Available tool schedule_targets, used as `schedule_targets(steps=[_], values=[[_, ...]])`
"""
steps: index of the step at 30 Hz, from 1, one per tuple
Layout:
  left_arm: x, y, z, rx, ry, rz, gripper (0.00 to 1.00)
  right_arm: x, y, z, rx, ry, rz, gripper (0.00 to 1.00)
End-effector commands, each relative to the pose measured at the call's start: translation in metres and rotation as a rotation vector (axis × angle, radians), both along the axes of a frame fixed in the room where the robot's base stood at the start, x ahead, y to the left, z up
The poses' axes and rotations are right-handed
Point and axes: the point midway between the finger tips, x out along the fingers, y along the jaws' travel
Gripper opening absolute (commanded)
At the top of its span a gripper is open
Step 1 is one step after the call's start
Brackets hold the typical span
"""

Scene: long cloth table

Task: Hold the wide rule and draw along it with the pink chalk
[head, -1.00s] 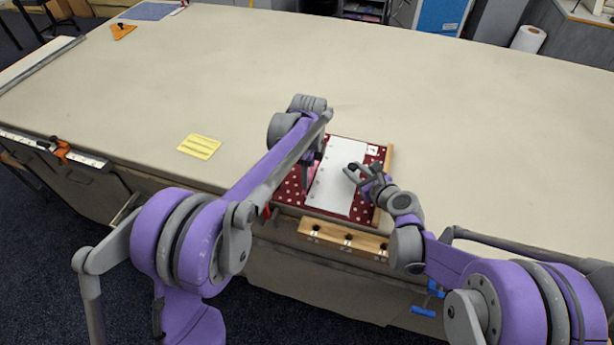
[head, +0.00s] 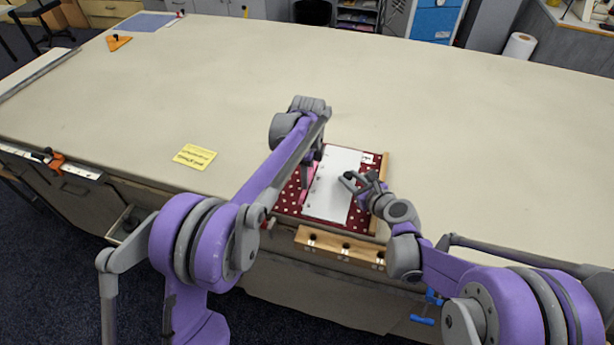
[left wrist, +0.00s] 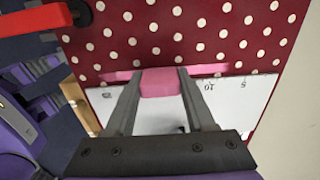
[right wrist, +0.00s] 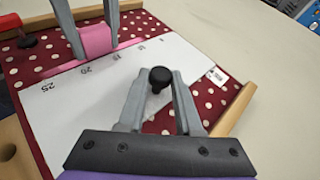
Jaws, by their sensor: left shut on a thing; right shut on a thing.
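The wide rule (head: 332,190) is a white plate with printed numbers, lying flat on a dark red board with white dots (head: 286,204). My right gripper (right wrist: 154,88) is shut on the rule's black knob (right wrist: 160,77). My left gripper (left wrist: 160,92) is shut on the pink chalk (left wrist: 160,82), a thick block, at the rule's numbered edge. The chalk also shows in the right wrist view (right wrist: 96,41). A pink line (left wrist: 215,70) runs along that edge on both sides of the chalk. Whether the chalk touches the cloth is hard to tell.
Wooden strips (right wrist: 236,110) edge the board. A wooden block with holes (head: 340,247) is at the table's front edge. A yellow note (head: 195,157) lies to the left. A red-handled clamp part (left wrist: 52,17) is near the board's corner.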

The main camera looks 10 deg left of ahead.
Motion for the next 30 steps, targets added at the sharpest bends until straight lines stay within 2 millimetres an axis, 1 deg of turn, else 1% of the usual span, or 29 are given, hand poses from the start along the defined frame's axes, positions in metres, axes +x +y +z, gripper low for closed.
schedule_targets(steps=[9, 16, 27, 30], values=[[0.015, -0.002, 0.001, 0.000, 0.000, 0.000, 0.10, 0.000, 0.000, 0.000, -0.001, -0.001, -0.001, 0.00], [0.019, -0.002, 0.001, 0.000, 0.000, 0.000, 0.10, 0.000, 0.000, 0.000, -0.001, -0.001, -0.001, 0.00], [0.036, -0.004, 0.000, 0.000, 0.001, 0.000, 0.10, 0.000, 0.000, 0.000, -0.001, -0.001, 0.000, 0.00], [0.037, -0.004, 0.000, 0.000, 0.001, 0.000, 0.10, 0.000, 0.000, 0.000, -0.001, -0.001, -0.001, 0.00]])
